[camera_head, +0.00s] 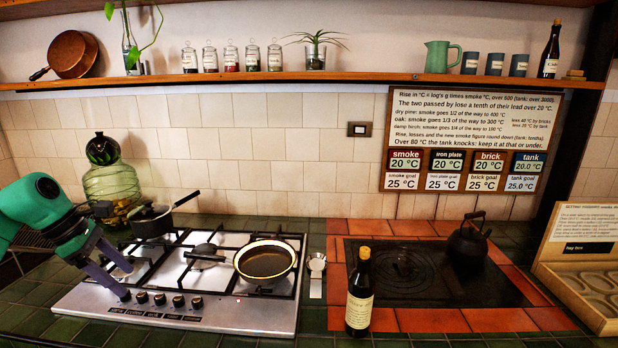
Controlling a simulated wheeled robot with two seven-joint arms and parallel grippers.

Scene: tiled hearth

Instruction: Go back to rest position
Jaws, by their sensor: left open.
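My left gripper (126,282) reaches in from the left on its green arm. Its two purple fingers are apart and empty, over the front left of the steel gas hob (220,312). I cannot tell whether the fingertips touch the hob. My right gripper is not in view.
On the hob are a cream-rimmed pan (266,261) and a dark saucepan (151,223). A large glass jar (112,192) stands behind. To the right are a dark bottle (359,293), a black iron plate (425,292) and a kettle (467,243). A wooden tray (545,277) is far right.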

